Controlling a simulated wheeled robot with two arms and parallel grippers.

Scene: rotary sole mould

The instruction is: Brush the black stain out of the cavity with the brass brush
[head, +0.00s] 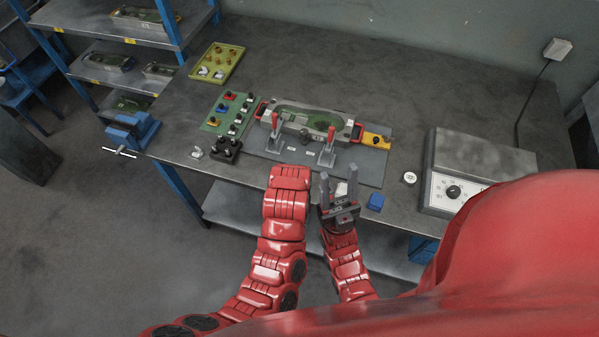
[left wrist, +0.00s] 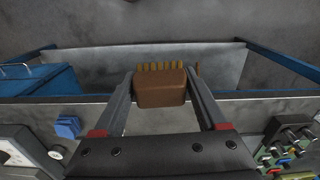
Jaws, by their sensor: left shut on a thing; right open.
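The grey mould (head: 352,131) with its green sole cavity (head: 300,112) lies on a plate on the bench in the head view. I cannot make out the black stain in the cavity. My left gripper (left wrist: 160,82) is shut on the brass brush (left wrist: 160,92), a brown block with brass bristles pointing up in the left wrist view. In the head view the left arm ends at the bench's front edge, short of the mould, and hides its fingers and the brush. My right gripper (head: 340,190) is open, fingers pointing up the picture, at the front edge right of the left arm.
Two red-handled clamps (head: 331,139) stand before the mould. A green board with knobs (head: 214,126) and a yellow tray (head: 232,52) lie left. A blue block (head: 376,202), a round white piece (head: 409,178) and a control box (head: 472,170) are right. The bench behind the mould is clear.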

